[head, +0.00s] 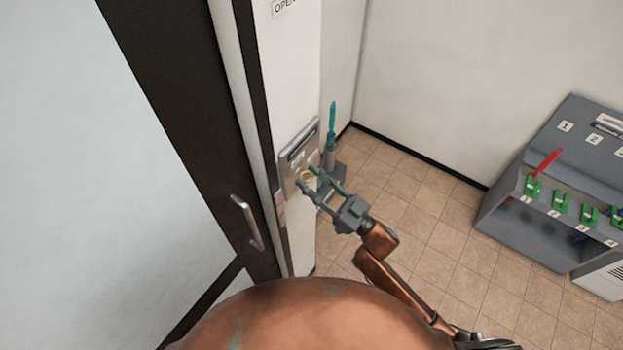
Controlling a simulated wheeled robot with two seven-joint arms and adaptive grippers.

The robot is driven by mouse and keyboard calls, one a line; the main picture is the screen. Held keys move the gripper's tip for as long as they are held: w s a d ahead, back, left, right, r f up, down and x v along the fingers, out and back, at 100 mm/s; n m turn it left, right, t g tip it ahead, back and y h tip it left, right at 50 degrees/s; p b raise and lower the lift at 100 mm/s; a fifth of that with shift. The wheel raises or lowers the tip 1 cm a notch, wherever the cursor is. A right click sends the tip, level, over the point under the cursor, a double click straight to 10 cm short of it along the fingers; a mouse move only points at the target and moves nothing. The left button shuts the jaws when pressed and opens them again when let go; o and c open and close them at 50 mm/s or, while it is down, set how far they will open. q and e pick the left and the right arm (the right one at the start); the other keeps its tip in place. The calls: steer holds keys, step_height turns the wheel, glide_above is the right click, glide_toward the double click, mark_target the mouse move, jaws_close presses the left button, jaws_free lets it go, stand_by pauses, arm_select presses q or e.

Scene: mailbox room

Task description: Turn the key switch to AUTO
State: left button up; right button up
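The key switch panel (299,158) is a grey metal plate on the white wall strip right of the door. The AUTO marking and the key's angle are too small to read. My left gripper is not in view.
A dark-framed door with a metal handle (248,222) is at left. A teal handle (332,122) stands upright on a grey base behind the panel. A grey console (500,215) with green holders and a red handle (547,161) is at right. Tiled floor lies between.

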steer(key=c, duration=0.7)
steer(key=shift+n, duration=0.3)
steer(key=n+g, duration=0.1)
steer(key=n, duration=0.1)
steer(key=n+g+y+b, duration=0.1)
steer(key=n, duration=0.2)
steer(key=shift+g+y, duration=0.3)
steer(key=shift+c, duration=0.2)
steer(key=n+g, duration=0.1)
steer(key=n, duration=0.2)
steer(key=n+g, duration=0.2)
steer(key=n, duration=0.1)
steer(key=shift+w+y+b, duration=0.1)
steer(key=shift+y+b, duration=0.2)
steer(key=shift+b, duration=0.05)
steer(key=n+g, duration=0.2)
steer(key=n, duration=0.3)
steer(key=shift+d+r+n, duration=0.1)
steer(key=shift+n, duration=0.2)
steer(key=n+h, duration=0.1)
steer(key=n, duration=0.1)
steer(key=n+g+h, duration=0.1)
steer(key=n, duration=0.2)
steer(key=shift+g, duration=0.3)
steer(key=shift+n, duration=0.3)
